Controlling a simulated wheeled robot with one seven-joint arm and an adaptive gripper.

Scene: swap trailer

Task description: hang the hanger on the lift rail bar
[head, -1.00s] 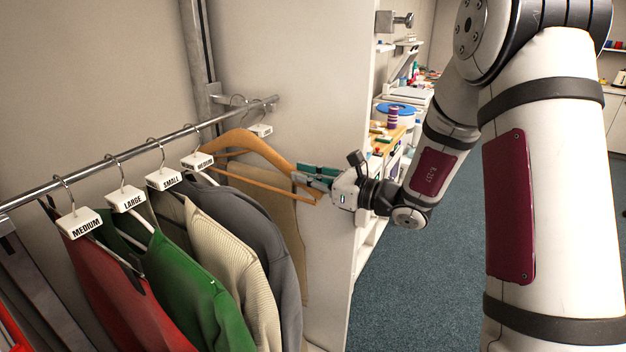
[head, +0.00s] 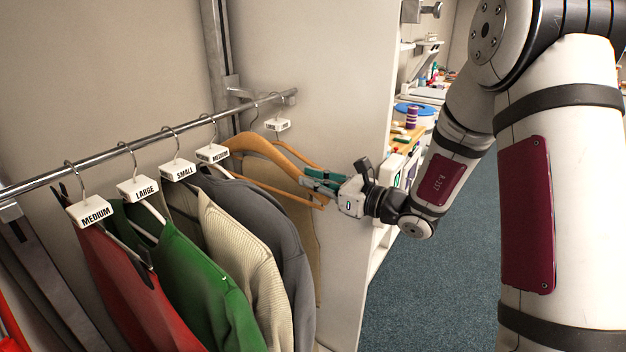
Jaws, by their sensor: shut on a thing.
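My gripper (head: 314,184) is shut on the right end of a wooden hanger (head: 262,147), beside the far end of the rail bar (head: 115,150). The hanger's broad shoulder slopes down from left to right, below the bar's far part. A thin hook with a small white tag (head: 277,125) shows at the bar's far end. I cannot tell whether this hook belongs to the held hanger or whether it rests on the bar. A tan garment (head: 309,235) hangs below the hanger, partly hidden by a grey jacket.
A red garment (head: 125,290), a green one (head: 190,275), a cream one (head: 240,258) and the grey jacket (head: 288,235) hang along the bar under size tags. A pale panel (head: 335,80) stands behind the hanger. Shelves with supplies lie beyond it, and blue carpet is clear at right.

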